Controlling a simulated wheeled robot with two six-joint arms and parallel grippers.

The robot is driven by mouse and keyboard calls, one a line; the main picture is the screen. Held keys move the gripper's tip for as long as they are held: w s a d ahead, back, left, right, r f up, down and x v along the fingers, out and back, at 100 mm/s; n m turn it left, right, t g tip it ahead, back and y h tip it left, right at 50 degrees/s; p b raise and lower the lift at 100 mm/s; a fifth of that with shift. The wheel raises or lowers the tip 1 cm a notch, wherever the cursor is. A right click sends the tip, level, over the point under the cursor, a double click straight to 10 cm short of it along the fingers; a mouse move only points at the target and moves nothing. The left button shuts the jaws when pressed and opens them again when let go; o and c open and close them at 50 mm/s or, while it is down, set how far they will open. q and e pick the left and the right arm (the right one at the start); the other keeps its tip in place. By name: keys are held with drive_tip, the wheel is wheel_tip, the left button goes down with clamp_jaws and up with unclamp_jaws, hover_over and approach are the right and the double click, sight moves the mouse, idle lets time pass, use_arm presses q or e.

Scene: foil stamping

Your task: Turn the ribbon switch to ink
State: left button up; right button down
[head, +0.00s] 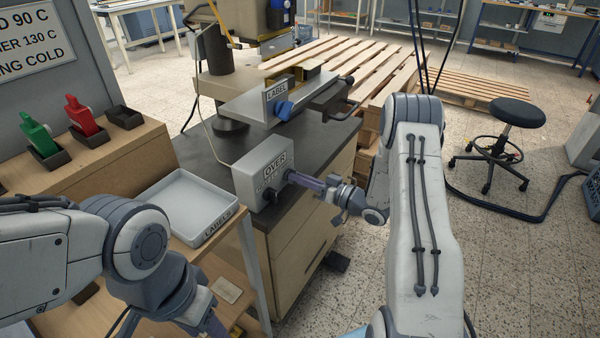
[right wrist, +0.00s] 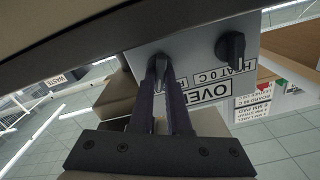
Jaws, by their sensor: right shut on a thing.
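My left gripper (head: 212,325) is cut off at the bottom edge.
A white labels tray (head: 190,197) is left of the box. The press plate with a "LABEL" sign (head: 277,92) and blue knob (head: 284,110) is behind it. A stool (head: 517,112) is at right.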

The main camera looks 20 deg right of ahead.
drive_tip(key=m+p, duration=0.2)
drive_tip(key=m, duration=0.1)
drive_tip(key=shift+d+r+m, duration=0.1)
drive_tip(key=shift+m, duration=0.3)
drive_tip(key=shift+d+m+p, duration=0.1)
drive_tip(key=shift+m+p, duration=0.85)
drive_tip(key=shift+m, duration=0.85)
drive_tip(key=shift+w+f, duration=0.1)
drive_tip(key=shift+f, duration=0.1)
drive_tip(key=c, duration=0.9)
unclamp_jaws()
